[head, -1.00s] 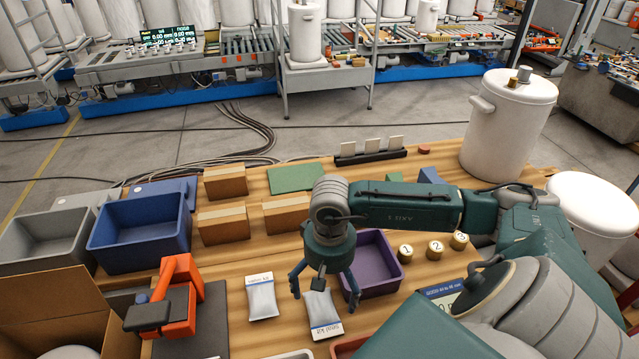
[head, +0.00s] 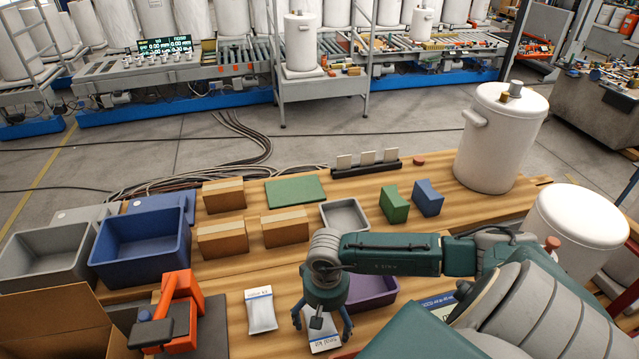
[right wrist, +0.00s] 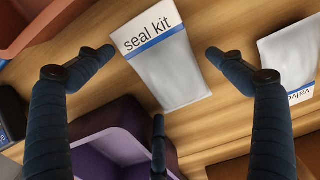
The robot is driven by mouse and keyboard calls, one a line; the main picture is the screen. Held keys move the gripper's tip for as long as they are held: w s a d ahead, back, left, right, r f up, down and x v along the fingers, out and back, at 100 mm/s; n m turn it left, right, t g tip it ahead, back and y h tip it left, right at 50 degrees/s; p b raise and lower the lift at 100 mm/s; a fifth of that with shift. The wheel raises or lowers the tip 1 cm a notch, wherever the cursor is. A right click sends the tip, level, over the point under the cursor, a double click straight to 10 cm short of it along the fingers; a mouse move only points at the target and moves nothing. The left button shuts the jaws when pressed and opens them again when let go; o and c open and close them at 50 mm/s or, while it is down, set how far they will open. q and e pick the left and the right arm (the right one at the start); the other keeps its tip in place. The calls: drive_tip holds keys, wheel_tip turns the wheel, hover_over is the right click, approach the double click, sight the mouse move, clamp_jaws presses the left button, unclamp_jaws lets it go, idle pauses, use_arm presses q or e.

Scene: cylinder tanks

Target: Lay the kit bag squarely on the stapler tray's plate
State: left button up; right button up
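The seal kit bag (right wrist: 165,60), a pale pouch with a white, blue-striped label, lies flat on the wooden table; in the head view the bag (head: 325,341) is partly hidden by my right gripper (head: 322,328). In the right wrist view my right gripper (right wrist: 160,62) is open, with fingers on either side of the bag and a gap between. A second bag (head: 261,312), whose label reads partly "valve" in the wrist view, lies to its left in the head view. The stapler (head: 181,302) is orange-red and stands on a dark grey plate (head: 212,331), left of both bags. My left gripper is not seen.
A purple bin (head: 372,290) sits just behind my right gripper. A grey tray (head: 345,214), brown boxes (head: 222,196) and a blue bin (head: 140,245) stand farther back. An open cardboard box (head: 50,320) is at the front left. Bare table separates the bags.

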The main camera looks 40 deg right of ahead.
sight(325, 319)
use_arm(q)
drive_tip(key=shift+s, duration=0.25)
use_arm(e)
drive_tip(key=c, duration=1)
drive_tip(key=shift+o, duration=0.2)
drive_tip(key=shift+r, duration=0.1)
drive_tip(key=shift+w+r, duration=0.1)
drive_tip(key=shift+r, duration=0.45)
wheel_tip(325, 319, up, 19)
drive_tip(key=b, duration=0.5)
use_arm(q)
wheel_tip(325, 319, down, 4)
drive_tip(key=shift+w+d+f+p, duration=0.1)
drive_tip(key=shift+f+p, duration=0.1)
drive_tip(key=shift+p, duration=0.1)
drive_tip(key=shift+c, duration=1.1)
use_arm(e)
drive_tip(key=a+r+n, duration=0.3)
drive_tip(key=a+n, duration=0.2)
drive_tip(key=a, duration=0.8)
drive_tip(key=shift+a+n, duration=0.4)
